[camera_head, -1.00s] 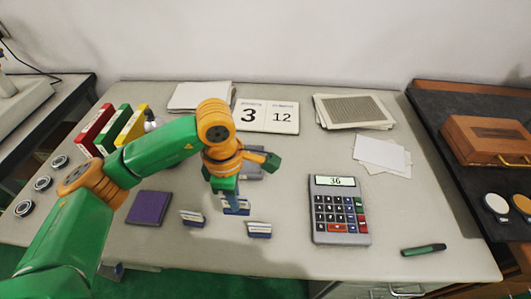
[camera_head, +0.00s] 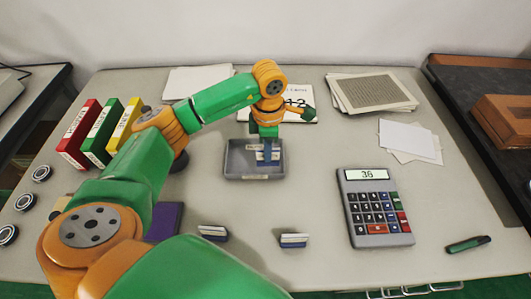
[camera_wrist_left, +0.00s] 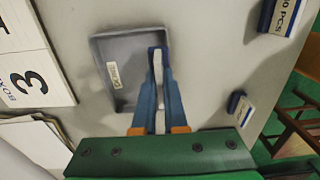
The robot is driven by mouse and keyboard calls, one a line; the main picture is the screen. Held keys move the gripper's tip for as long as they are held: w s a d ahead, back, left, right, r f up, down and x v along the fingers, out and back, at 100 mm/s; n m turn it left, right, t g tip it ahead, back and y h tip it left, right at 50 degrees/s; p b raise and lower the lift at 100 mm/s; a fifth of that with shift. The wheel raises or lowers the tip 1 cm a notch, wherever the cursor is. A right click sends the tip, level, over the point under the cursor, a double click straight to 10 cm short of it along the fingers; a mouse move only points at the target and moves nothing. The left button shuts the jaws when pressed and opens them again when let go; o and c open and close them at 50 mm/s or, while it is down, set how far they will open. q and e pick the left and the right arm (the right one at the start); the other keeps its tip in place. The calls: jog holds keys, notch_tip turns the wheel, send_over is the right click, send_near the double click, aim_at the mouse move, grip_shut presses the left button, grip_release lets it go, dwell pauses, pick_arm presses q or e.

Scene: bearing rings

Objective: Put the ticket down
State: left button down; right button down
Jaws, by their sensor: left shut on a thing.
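My left gripper (camera_head: 268,148) is over the grey tray (camera_head: 232,171) at the middle of the table. It is shut on a blue and white ticket (camera_head: 268,157), which is largely hidden by the fingers. In the left wrist view the closed blue fingers (camera_wrist_left: 158,80) point into the tray (camera_wrist_left: 98,53), with a thin white edge between them. I cannot tell whether the ticket touches the tray floor. Two similar blue and white tickets stand on the table, one at left (camera_head: 213,233) and one at right (camera_head: 294,240). My right gripper is not in view.
A calculator (camera_head: 376,207) lies to the right and a flip calendar (camera_head: 300,116) behind the tray. Binders (camera_head: 103,133) stand at the left. A purple pad (camera_head: 165,222) is partly hidden by my arm. The table between the tray and the loose tickets is clear.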

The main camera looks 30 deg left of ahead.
pick_arm(q)
jog(key=shift+w+a+f, duration=0.25)
jog(key=shift+f, duration=0.75)
jog(key=shift+w+a+f, duration=0.2)
jog(key=shift+f, duration=0.75)
jog(key=shift+w+a+f, duration=0.25)
jog(key=shift+f, duration=0.75)
jog(key=c, duration=1)
grip_release()
jog(key=shift+r, duration=0.1)
notch_tip(320, 180, up, 12)
jog(key=shift+r+b, duration=0.15)
jog(key=shift+b, duration=0.2)
